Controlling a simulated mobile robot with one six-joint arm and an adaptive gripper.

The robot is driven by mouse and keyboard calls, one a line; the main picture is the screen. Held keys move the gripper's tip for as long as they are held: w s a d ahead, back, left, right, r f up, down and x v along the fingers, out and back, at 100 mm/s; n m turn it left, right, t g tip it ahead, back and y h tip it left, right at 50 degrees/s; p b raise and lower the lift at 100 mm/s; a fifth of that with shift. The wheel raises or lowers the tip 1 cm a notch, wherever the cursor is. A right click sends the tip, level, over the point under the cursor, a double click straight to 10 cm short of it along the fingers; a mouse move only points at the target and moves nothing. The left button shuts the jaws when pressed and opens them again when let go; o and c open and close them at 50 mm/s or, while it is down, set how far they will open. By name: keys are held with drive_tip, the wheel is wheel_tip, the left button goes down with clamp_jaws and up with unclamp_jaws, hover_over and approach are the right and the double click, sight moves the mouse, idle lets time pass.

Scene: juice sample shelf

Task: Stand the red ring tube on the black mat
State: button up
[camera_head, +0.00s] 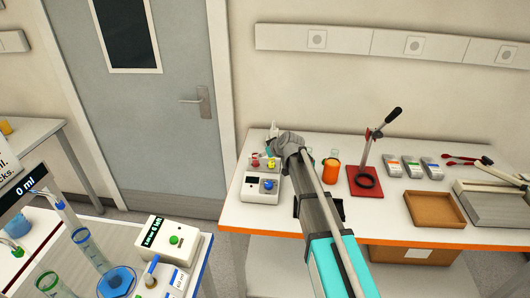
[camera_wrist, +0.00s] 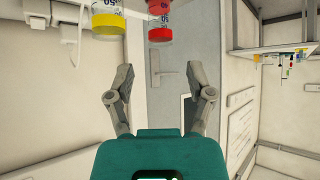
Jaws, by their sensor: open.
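The red ring tube (camera_wrist: 159,20) shows at the top of the wrist view, cut off by the frame edge, nearly centred between my fingers but beyond their tips. A yellow ring tube (camera_wrist: 108,24) is beside it on the left. My gripper (camera_wrist: 159,78) is open and empty. In the head view, my gripper (camera_head: 286,145) is over the back left of the right-hand table, close to small red and yellow tops (camera_head: 262,162). A dark patch (camera_head: 341,207) shows on both sides of my arm near the table's front edge; it may be the black mat, mostly hidden.
A white device with a blue knob (camera_head: 264,187) stands at the table's left edge. An orange-filled beaker (camera_head: 331,173) and a lever press on a red base (camera_head: 366,188) stand to the right. A brown tray (camera_head: 434,209) lies farther right.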

sight(255, 157)
idle(0.4)
drive_tip(key=b+x, duration=0.4)
drive_tip(key=x, duration=0.1)
drive_tip(key=shift+w+a+f, duration=0.15)
drive_tip(key=shift+a+f, duration=0.05)
drive_tip(key=shift+f, duration=0.15)
drive_tip(key=shift+b+x, duration=1)
drive_tip(key=shift+x, duration=0.6)
drive_tip(key=shift+r, duration=0.1)
clamp_jaws()
